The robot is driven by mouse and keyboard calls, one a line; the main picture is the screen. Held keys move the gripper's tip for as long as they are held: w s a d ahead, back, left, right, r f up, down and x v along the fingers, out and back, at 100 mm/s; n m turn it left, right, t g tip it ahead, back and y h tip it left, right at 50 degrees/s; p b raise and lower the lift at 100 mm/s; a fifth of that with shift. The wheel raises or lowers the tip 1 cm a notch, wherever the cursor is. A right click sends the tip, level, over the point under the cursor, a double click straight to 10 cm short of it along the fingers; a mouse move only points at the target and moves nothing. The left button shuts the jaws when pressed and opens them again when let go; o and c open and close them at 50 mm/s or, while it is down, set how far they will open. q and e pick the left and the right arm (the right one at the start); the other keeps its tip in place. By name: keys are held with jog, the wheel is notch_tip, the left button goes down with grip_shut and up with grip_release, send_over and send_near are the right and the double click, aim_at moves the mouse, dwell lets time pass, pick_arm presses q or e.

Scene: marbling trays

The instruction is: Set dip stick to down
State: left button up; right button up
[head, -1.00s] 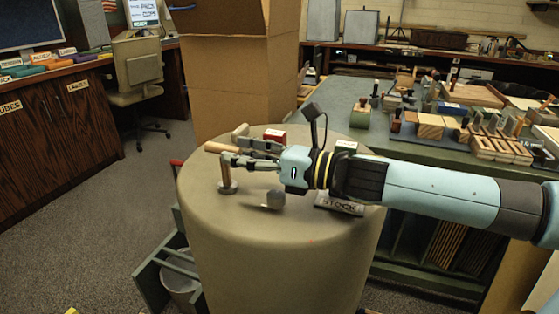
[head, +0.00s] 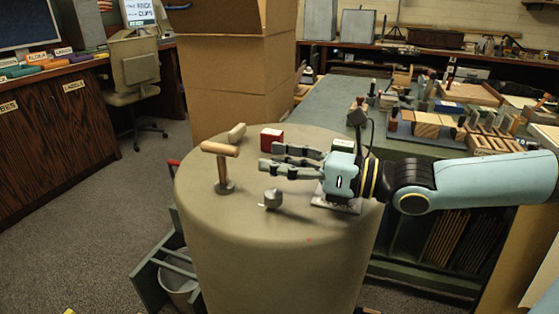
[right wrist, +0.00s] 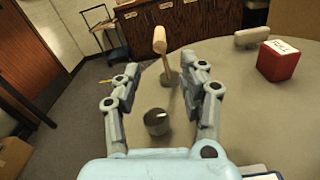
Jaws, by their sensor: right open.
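A lever with a wooden crossbar handle (head: 220,149) on a thin metal post stands on the round drum top (head: 240,235); I take it for the dip stick. Its handle is raised above the drum, and the post is near upright. The handle also shows in the right wrist view (right wrist: 160,40), beyond and between my fingers. My right gripper (head: 267,158) is open and empty, to the right of the lever and apart from it. It also shows in the right wrist view (right wrist: 160,75). My left gripper is out of view.
A small grey cylinder (head: 272,198) stands on the drum in front of my right gripper. A red block (head: 271,139) and a pale block (head: 237,132) sit behind. A labelled plate (head: 338,203) lies below my right wrist. A cardboard box (head: 237,80) stands behind the drum.

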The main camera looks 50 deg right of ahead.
jog(key=shift+c, duration=0.4)
jog(key=shift+w+r, duration=0.1)
jog(key=shift+r, duration=0.05)
jog(key=shift+c, duration=1.3)
jog(key=r+m+p, duration=0.1)
jog(key=m+p, duration=0.1)
jog(key=w+r+m+h+p, duration=0.1)
jog(key=m+p, duration=0.1)
jog(key=w+a+r+m+g+p, duration=0.1)
jog(key=r+m+p, duration=0.1)
jog(key=m, duration=0.1)
grip_shut()
notch_tip(320, 180, up, 12)
jog(key=a+m+g+h+p, duration=0.1)
jog(key=m+g+h+p, duration=0.15)
jog(key=m+p, duration=0.8)
jog(key=a+f+m+g+h+p, duration=0.15)
jog(key=m+g+p, duration=0.3)
jog(key=m, duration=1.05)
jog(key=p, duration=0.1)
send_over(221, 146)
jog(key=f, duration=0.8)
jog(key=shift+s+a+f, duration=0.1)
jog(key=shift+a+f, duration=0.1)
jog(key=shift+d+f, duration=0.2)
jog(key=shift+f, duration=0.65)
